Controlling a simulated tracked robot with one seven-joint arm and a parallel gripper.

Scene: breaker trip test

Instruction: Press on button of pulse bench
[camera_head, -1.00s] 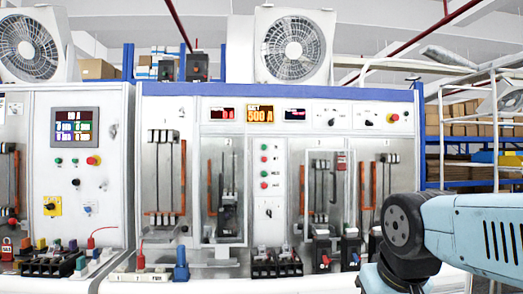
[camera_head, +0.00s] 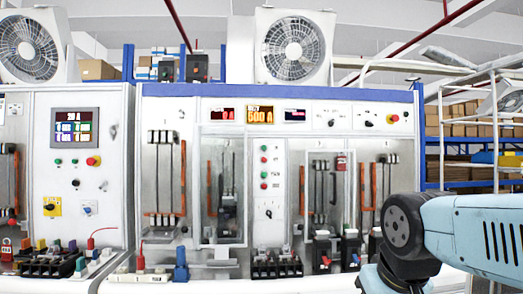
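The bench in the middle is a white cabinet with blue trim (camera_head: 300,90) and an orange-lit display (camera_head: 261,114). A narrow panel below the display carries a column of small buttons, with a green button (camera_head: 264,148) at the top and a red button (camera_head: 264,186) lower down. Their labels are too small to read, and I cannot tell which bench is the pulse bench. My arm's light-blue links and dark joint cover the lower right. My gripper is out of view.
A second bench at the left has a screen (camera_head: 74,127), green buttons and a red knob (camera_head: 93,161). Black terminal blocks (camera_head: 277,265) and a blue connector (camera_head: 181,266) stand along the front ledge. Shelving with boxes (camera_head: 465,125) is behind at the right.

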